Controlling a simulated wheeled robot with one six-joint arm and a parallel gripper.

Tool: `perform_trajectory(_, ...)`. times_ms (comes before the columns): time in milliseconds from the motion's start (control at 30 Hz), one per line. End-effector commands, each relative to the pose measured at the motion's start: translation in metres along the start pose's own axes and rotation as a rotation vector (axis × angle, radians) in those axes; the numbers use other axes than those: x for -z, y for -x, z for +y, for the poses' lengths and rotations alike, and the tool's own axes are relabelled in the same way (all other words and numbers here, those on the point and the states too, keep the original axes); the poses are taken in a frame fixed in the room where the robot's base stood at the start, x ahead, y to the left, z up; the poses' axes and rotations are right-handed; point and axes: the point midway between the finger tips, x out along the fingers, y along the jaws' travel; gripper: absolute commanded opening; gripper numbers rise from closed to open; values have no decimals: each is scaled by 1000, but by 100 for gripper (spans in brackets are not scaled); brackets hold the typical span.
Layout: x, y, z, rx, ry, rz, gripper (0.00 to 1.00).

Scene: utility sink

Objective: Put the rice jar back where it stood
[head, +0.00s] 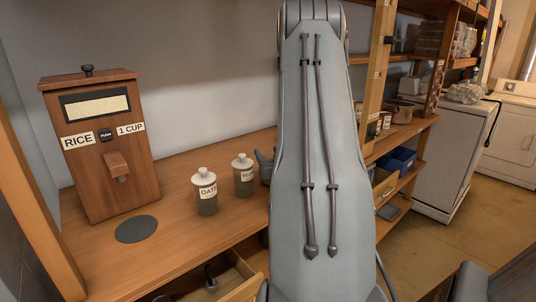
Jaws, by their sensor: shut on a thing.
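No jar labelled rice shows in the head view. Two lidded jars stand upright on the wooden counter: one labelled OATS (205,192) and, behind it to the right, one with a partly readable label (243,175). A wooden dispenser (104,147) marked RICE and 1 CUP stands at the left. My arm fills the middle of the view and hides the counter behind it. My gripper's fingertips and anything in them are hidden. A small grey-blue shape (264,166) shows at the arm's left edge; I cannot tell what it is.
A dark round disc (137,229) lies on the counter (170,200) before the dispenser. An open drawer (232,284) is below. Shelves with blue bins (401,158) and a white appliance (436,152) stand right. The counter around the disc is clear.

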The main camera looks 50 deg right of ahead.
Motion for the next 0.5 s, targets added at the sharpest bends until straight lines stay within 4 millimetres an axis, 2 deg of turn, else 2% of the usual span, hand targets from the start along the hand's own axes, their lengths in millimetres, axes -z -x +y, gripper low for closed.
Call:
perform_trajectory(133,-4,0,0,0,0,1,0)
perform_trajectory(167,-4,0,0,0,0,-1,54)
perform_trajectory(233,-3,0,0,0,0,-1,66)
perform_trajectory(267,-3,0,0,0,0,-1,69)
perform_trajectory(500,-3,0,0,0,-1,-1,69)
